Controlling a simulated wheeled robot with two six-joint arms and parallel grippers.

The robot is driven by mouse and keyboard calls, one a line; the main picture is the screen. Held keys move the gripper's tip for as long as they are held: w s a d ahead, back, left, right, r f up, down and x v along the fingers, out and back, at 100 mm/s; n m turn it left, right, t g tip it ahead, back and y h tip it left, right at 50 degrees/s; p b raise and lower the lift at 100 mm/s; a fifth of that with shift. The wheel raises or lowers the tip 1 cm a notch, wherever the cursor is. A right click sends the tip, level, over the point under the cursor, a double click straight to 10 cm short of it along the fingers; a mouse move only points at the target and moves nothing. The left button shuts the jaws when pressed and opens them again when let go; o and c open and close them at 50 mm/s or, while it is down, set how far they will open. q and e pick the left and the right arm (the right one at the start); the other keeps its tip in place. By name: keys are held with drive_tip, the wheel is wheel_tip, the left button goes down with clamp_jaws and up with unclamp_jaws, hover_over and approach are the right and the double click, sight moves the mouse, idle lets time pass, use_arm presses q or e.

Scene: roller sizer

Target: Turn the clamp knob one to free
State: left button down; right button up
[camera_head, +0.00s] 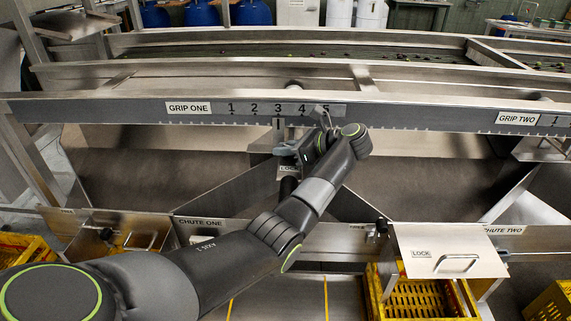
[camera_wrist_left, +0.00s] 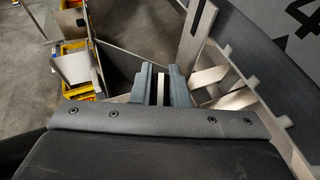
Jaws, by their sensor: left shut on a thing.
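My left gripper (camera_head: 284,151) reaches in front of the GRIP ONE rail, below the number 3. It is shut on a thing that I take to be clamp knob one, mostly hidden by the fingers. In the left wrist view the two grey fingertips (camera_wrist_left: 160,84) stand around a narrow strip of pale metal (camera_wrist_left: 160,92). A small LOCK plate (camera_head: 288,168) shows just below the gripper, partly covered by it. The GRIP ONE scale (camera_head: 254,108) runs from 1 to 5 above, its 5 partly hidden by my wrist. My right gripper is not in view.
The long steel rail (camera_head: 430,114) crosses above, with a GRIP TWO label (camera_head: 518,118) at right. Sloping chute walls (camera_head: 225,195) lie below. A lid with a handle and LOCK label (camera_head: 450,250) stands over a yellow crate (camera_head: 425,302) at lower right.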

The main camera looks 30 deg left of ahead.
use_arm(q)
drive_tip(key=shift+n+g, duration=0.4)
drive_tip(key=shift+g, duration=0.1)
drive_tip(key=shift+s+r+n+g+p, duration=0.1)
drive_tip(key=shift+r+n+g+p, duration=0.1)
drive_tip(key=shift+n+g+p, duration=0.8)
drive_tip(key=shift+g+h+p, duration=0.3)
drive_tip(key=shift+p, duration=0.3)
drive_tip(key=shift+f+n+g+b, duration=0.35)
drive_tip(key=shift+n+b, duration=0.25)
drive_tip(key=shift+b, duration=0.2)
drive_tip(key=shift+s+d+g+h+b, duration=0.1)
drive_tip(key=shift+g+h+b, duration=0.25)
drive_tip(key=shift+b, duration=0.3)
drive_tip(key=shift+s+r+n+b, duration=0.1)
drive_tip(key=shift+n+b, duration=0.3)
drive_tip(key=shift+b, duration=0.1)
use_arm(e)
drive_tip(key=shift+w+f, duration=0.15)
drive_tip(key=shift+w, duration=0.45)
